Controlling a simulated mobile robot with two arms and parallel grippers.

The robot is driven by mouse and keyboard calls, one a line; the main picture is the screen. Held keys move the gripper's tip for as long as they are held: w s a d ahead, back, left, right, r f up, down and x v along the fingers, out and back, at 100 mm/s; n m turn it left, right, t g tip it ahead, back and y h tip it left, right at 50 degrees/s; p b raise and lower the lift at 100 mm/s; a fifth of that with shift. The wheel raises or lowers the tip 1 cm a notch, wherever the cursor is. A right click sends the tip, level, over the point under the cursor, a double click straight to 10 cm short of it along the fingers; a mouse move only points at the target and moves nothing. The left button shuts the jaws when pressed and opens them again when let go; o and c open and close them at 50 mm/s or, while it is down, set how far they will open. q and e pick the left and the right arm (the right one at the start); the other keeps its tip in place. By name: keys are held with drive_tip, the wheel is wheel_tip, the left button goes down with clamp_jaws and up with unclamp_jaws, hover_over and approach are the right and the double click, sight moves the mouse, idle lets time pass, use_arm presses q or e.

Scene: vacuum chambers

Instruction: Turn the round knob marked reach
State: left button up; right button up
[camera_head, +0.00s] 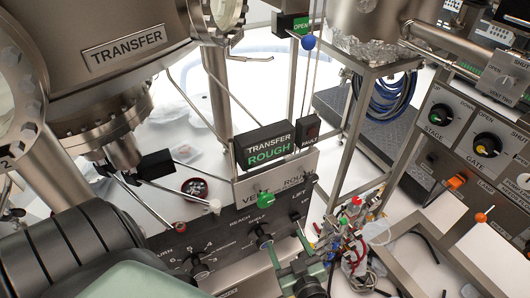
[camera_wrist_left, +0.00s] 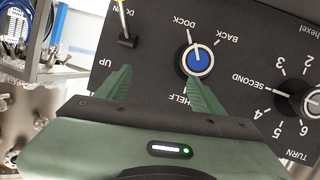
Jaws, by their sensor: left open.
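The reach knob (camera_head: 263,238) is a small dark round knob on the sloping black panel, low in the head view. In the left wrist view the knob (camera_wrist_left: 201,60) has a blue cap and a white pointer line. It sits among the words DOCK, BACK and SHELF, which appear upside down; the word REACH is not visible there. My left gripper (camera_head: 284,240) has green fingers and is open. In the left wrist view the gripper (camera_wrist_left: 157,75) lies off to one side. Its right fingertip overlaps the knob's lower edge; I cannot tell whether they touch. My right gripper is not in view.
The numbered turn knob (camera_head: 200,268) is on the same panel, and the lift lever (camera_wrist_left: 127,38) stands on the gripper's other side. A green knob (camera_head: 265,200) sits on the vent/rough box above. Cables and fittings (camera_head: 350,235) crowd the right.

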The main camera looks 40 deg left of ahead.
sight(265, 243)
use_arm(q)
drive_tip(key=a+f+g, duration=0.1)
drive_tip(key=a, duration=0.1)
drive_tip(key=s+a+f+g, duration=0.1)
drive_tip(key=a+f, duration=0.1)
drive_tip(key=a+f+g, duration=0.1)
drive_tip(key=a+f, duration=0.1)
drive_tip(key=shift+s+a+p, duration=0.15)
drive_tip(key=shift+a+p, duration=0.15)
drive_tip(key=shift+p, duration=0.1)
drive_tip(key=shift+n, duration=0.3)
drive_tip(key=c, duration=1.3)
